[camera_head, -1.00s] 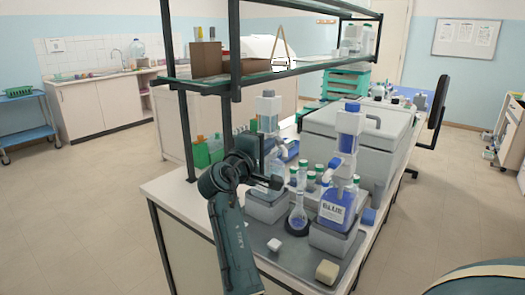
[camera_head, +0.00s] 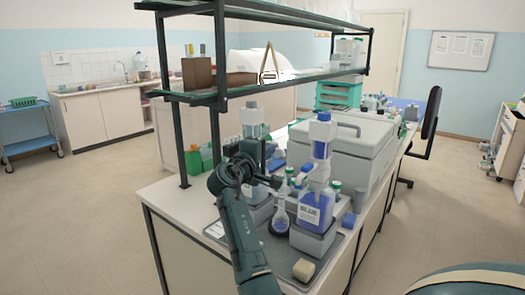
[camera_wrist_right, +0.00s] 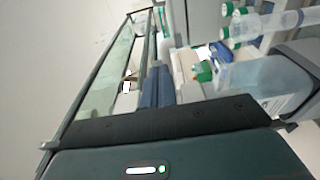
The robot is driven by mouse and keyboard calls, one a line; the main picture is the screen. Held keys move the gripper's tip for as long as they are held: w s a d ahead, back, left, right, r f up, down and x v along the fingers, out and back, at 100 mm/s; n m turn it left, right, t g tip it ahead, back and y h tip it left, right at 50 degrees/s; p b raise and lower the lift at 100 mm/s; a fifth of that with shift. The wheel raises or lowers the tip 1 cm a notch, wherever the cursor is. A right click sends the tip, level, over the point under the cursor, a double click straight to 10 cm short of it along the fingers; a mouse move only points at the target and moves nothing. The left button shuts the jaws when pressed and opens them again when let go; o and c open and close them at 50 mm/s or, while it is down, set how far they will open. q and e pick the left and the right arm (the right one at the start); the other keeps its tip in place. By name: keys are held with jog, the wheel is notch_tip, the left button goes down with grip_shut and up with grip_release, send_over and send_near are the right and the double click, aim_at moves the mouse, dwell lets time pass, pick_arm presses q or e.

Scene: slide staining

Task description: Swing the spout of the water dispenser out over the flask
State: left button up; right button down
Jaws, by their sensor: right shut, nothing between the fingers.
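The water dispenser (camera_head: 252,131), a grey-white pump head on a clear bottle, stands on a grey block behind my right gripper. Its bottle (camera_wrist_right: 262,85) shows at the right of the wrist view. I cannot make out its spout clearly. The round flask (camera_head: 280,221), with blue in it, stands on the mat in front, between the two dispensers. My right gripper (camera_head: 276,182) is shut and empty in front of the water dispenser, above and slightly left of the flask. Its fingers also show in the wrist view (camera_wrist_right: 158,88). My left gripper is not in view.
The blue dispenser (camera_head: 309,207), labelled BLUE, stands on a grey block right of the flask. Green-capped bottles (camera_head: 334,188) stand behind. A cream block (camera_head: 303,270) lies on the grey mat. A glass shelf (camera_head: 285,80) hangs over the bench.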

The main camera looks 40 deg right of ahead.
jog(key=shift+s+d, duration=0.1)
jog(key=shift+d, duration=0.2)
dwell(0.5)
